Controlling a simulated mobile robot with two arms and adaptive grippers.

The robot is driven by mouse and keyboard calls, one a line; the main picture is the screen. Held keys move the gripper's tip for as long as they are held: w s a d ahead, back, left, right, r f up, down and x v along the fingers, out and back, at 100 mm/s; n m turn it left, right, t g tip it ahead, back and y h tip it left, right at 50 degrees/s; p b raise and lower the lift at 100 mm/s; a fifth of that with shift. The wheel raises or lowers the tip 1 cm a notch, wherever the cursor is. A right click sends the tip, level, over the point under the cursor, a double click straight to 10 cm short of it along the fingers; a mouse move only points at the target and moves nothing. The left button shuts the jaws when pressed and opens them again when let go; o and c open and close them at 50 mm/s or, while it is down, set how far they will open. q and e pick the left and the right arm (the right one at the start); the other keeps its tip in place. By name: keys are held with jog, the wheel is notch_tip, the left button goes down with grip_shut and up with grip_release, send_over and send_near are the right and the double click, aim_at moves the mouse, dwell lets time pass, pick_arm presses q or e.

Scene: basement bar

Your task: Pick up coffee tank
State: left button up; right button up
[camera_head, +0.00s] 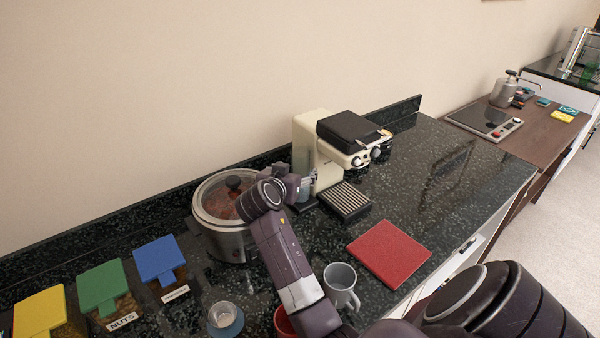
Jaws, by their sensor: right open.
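A cream coffee machine (305,140) with a black top stands against the wall, its drip tray (345,201) in front. At its left side, by my right gripper (311,180), a small greyish translucent part shows; it may be the coffee tank, but the gripper and wrist hide much of it. My right gripper is open and close beside the machine's left side, pointing to the right. I cannot tell whether its fingers touch the tank. My left gripper is not in view.
A slow cooker (232,240) stands just left of my right wrist. A grey mug (341,280), a red cup (284,323) and a red board (388,252) lie nearer. Blue (158,258), green (100,285) and yellow (40,312) lidded boxes stand left. The counter's right part is clear.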

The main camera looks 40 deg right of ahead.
aim_at(298, 170)
jog(key=x, duration=0.3)
jog(key=shift+w+d+f+p, duration=0.15)
jog(key=shift+f+p, duration=0.05)
jog(key=shift+p, duration=0.2)
jog(key=c, duration=1.5)
